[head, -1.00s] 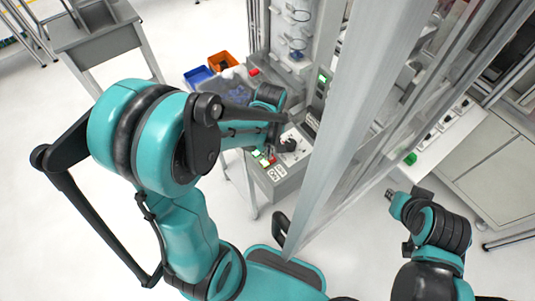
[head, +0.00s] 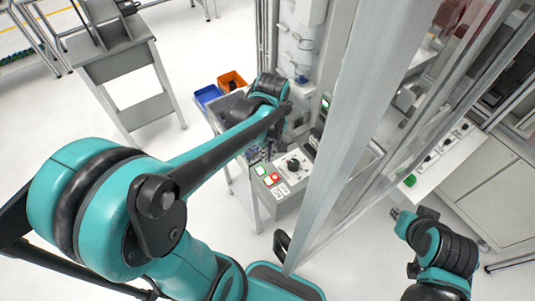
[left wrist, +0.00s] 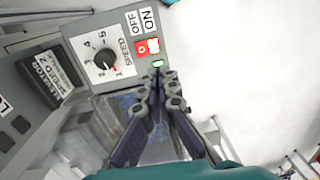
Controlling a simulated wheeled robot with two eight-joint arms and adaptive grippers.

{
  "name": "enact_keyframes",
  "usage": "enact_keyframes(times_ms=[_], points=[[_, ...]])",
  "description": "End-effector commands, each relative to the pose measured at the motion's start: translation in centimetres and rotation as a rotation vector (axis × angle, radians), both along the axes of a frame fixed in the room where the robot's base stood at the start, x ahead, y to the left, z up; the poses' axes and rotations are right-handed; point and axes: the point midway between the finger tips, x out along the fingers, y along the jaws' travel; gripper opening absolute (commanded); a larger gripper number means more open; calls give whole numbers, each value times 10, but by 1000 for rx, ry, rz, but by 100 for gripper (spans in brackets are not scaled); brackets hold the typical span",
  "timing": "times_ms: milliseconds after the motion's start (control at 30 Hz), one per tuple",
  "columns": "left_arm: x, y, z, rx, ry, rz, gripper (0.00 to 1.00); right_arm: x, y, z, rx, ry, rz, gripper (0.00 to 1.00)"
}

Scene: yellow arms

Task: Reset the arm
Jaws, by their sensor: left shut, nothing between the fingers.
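My left arm reaches from the lower left to the grey control panel in the head view. In the left wrist view my left gripper (left wrist: 158,76) is shut and empty, its fingertips together just below the green button (left wrist: 158,63) in the picture; contact cannot be told. The knob (head: 293,163) and red button (head: 275,177) also show in the head view.
A blue bin (head: 208,94) and an orange bin (head: 232,80) stand behind the panel. A grey upright post (head: 335,140) rises between my arms. A grey table (head: 112,64) stands at the upper left.

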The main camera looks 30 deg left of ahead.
Motion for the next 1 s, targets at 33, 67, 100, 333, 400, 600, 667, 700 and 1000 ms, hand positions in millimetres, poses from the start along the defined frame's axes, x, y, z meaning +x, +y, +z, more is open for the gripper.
enact_keyframes(times_ms=[33,67,100,333,400,600,667,700,1000], points=[[0,0,0,0,0,0,0,0,0,0,0,0,0,20],[0,0,0,0,0,0,0,0,0,0,0,0,0,20],[0,0,0,0,0,0,0,0,0,0,0,0,0,20],[-1,-1,-1,0,-9,-14,0,0,0,-3,0,0,0,20],[-4,-2,-4,-1,-35,-57,0,0,0,-10,0,0,0,20],[-22,-12,-22,26,-219,-361,0,0,0,-50,0,0,0,20],[-28,-16,-29,49,-289,-478,0,0,0,-64,0,0,0,20],[-32,-19,-34,70,-334,-554,0,0,0,-72,0,0,0,20],[-49,-30,-58,241,-560,-954,0,0,0,-111,0,0,0,20]])
